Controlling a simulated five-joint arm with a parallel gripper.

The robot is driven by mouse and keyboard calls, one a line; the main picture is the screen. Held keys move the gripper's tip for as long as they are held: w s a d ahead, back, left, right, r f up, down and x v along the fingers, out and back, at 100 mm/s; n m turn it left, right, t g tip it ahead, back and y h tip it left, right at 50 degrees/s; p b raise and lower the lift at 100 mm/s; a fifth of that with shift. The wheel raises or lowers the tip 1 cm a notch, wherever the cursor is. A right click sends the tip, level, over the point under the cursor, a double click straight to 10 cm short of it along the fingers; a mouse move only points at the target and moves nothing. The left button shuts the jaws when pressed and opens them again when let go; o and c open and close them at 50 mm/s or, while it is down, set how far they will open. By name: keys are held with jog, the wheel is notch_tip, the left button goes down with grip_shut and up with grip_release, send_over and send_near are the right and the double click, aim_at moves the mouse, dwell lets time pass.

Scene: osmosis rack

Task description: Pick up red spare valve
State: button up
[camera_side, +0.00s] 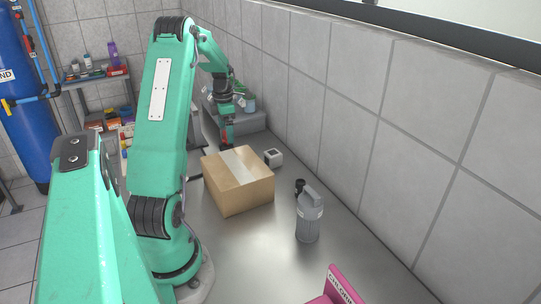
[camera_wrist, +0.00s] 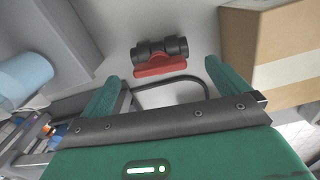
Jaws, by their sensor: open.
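The red spare valve (camera_wrist: 160,67) lies on the grey surface in the wrist view, with a red handle and a black body. It is just beyond my gripper (camera_wrist: 158,78), roughly centred between the two green fingers, which are open with nothing held. In the side view my gripper (camera_side: 227,128) points down behind the cardboard box. A red patch shows at its lower end; I cannot tell there whether it is the valve.
The cardboard box (camera_side: 238,181) stands close to the right of the valve in the wrist view (camera_wrist: 275,50). A light blue cylinder (camera_wrist: 24,76) and grey block are at left. A grey jug (camera_side: 309,217) and small white box (camera_side: 273,157) stand near the tiled wall.

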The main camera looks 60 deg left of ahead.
jog(key=shift+f, duration=2.6)
jog(key=c, duration=0.9)
jog(key=shift+c, duration=0.2)
jog(key=shift+r, duration=0.2)
notch_tip(320, 180, up, 10)
jog(key=shift+f, duration=0.1)
